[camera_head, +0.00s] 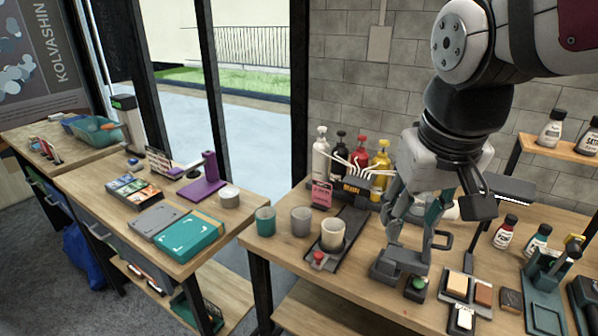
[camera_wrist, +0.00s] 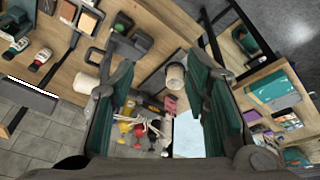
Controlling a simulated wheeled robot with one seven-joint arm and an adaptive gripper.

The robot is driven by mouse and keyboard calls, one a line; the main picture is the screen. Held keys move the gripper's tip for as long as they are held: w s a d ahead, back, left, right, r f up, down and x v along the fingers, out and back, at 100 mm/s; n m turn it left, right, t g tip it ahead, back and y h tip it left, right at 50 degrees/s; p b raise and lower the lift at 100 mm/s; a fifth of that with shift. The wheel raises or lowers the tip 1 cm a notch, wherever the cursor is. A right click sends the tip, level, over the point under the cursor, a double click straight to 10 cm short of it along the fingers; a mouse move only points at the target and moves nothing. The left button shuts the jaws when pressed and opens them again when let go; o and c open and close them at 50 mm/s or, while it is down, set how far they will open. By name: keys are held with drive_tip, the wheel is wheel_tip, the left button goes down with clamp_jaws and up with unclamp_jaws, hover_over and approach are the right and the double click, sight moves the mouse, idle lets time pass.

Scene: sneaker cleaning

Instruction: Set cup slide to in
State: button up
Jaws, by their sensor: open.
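The cup slide (camera_head: 352,219) is a dark rail on the workbench, with a cream cup (camera_head: 333,233) standing near its front end. A small red knob (camera_head: 318,258) sits at that front end. My gripper (camera_head: 412,243) is open and empty, pointing down to the right of the cup, apart from the slide. In the wrist view, the cream cup (camera_wrist: 175,76) shows between the spread fingers, beyond them. The slide's outline is hard to make out there.
A teal cup (camera_head: 265,221) and a grey cup (camera_head: 300,221) stand left of the slide. Several pump bottles (camera_head: 340,155) stand behind it. A dark grey stand (camera_head: 386,271) and a green button box (camera_head: 416,284) are below my gripper.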

drive_tip(key=w+a+f+g+b, duration=0.1)
drive_tip(key=w+a+f, duration=0.15)
drive_tip(key=w, duration=0.35)
drive_tip(key=w+a+f+g+b, duration=0.1)
drive_tip(key=w+a+f, duration=0.15)
drive_tip(key=w, duration=0.35)
drive_tip(key=n+g+b, duration=0.1)
drive_tip(key=b, duration=0.1)
hover_over(319, 254)
wheel_tip(319, 254, down, 12)
drive_tip(key=shift+y, duration=0.3)
wheel_tip(319, 254, down, 13)
drive_tip(key=shift+r, duration=0.15)
clamp_jaws()
